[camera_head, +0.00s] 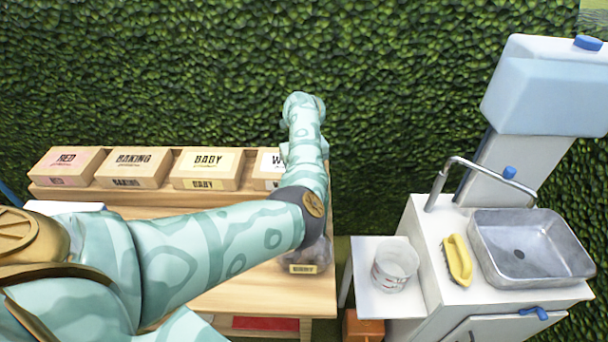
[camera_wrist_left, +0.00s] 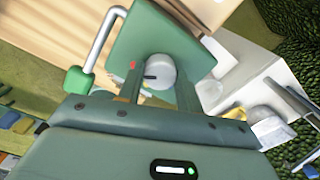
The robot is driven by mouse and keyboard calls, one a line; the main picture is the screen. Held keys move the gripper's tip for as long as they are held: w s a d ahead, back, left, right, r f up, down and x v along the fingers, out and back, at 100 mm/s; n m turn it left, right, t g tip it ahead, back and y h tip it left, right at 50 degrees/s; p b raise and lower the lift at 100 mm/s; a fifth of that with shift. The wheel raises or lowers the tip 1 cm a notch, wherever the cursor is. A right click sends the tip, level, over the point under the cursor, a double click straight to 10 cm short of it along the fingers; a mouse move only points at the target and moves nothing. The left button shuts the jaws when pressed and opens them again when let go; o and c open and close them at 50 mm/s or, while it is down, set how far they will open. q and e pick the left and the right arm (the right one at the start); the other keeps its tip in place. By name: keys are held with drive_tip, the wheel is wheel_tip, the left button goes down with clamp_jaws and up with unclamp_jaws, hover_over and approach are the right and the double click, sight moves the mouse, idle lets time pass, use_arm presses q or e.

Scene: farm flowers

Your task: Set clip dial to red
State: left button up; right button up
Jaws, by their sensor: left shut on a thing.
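In the left wrist view a green box-like panel (camera_wrist_left: 145,38) carries a pale grey round dial (camera_wrist_left: 160,70) with a dark pointer line. A small red mark (camera_wrist_left: 132,64) shows beside the dial on its left. My left gripper (camera_wrist_left: 158,82) is shut on the dial, with one finger on each side of it. The fingers hide parts of the dial's edge, and other colour marks cannot be made out. In the head view my left arm reaches over the bench, and its gripper and the dial are hidden. My right gripper is not in view.
Labelled boxes (camera_head: 138,167) stand along the back of the wooden bench (camera_head: 230,292). To the right are a white bucket (camera_head: 396,266), a yellow brush (camera_head: 457,261) and a metal sink (camera_head: 530,250). A white bent handle (camera_wrist_left: 101,42) rises beside the green panel. A hedge (camera_head: 190,70) closes the back.

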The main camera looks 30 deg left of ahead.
use_arm(q)
drive_tip(key=shift+d+f, duration=0.1)
drive_tip(key=shift+f, duration=0.05)
drive_tip(key=o, duration=1)
drive_tip(key=shift+r, duration=0.2)
wheel_tip(320, 180, up, 16)
drive_tip(key=p, duration=0.4)
